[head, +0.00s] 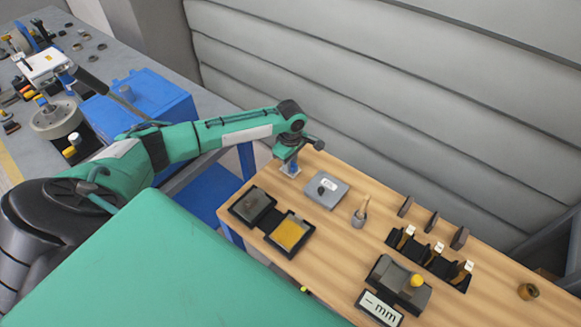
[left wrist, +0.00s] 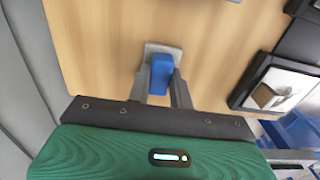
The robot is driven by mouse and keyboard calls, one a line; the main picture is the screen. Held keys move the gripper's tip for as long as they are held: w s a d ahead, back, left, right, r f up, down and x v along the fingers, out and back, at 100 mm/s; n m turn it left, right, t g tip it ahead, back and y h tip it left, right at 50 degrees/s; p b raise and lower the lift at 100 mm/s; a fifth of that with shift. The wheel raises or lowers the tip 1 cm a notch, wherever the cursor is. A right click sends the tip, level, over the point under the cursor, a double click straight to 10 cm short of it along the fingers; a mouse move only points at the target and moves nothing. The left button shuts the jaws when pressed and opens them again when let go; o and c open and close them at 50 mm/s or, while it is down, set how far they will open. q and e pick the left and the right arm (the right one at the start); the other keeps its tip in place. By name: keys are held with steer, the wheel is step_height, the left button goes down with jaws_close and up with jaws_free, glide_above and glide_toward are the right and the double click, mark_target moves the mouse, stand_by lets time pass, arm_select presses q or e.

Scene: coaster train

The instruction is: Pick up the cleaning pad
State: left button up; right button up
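The cleaning pad (left wrist: 163,50) looks like a pale grey plate with a blue grip on top. It stands at the far left corner of the wooden table, and in the head view its blue grip (head: 291,169) shows under my left gripper (head: 290,160). In the left wrist view the two grey fingers of my left gripper (left wrist: 161,78) are close together, one on each side of the blue grip, with no clear gap. The pad appears to rest on the table top. My right gripper is not in view.
The wooden table (head: 335,233) holds a grey box (head: 326,189), a small cup with a brush (head: 358,218), and two black trays, one with a yellow pad (head: 289,233). A black rack (head: 430,258) and a grey device with "mm" sign (head: 380,308) stand right. A wall rises behind.

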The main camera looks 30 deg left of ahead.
arm_select(q)
jaws_close()
steer(key=shift+r, duration=0.1)
steer(key=shift+r, duration=0.6)
step_height(320, 180, up, 19)
steer(key=b, duration=0.4)
steer(key=shift+f, duration=0.15)
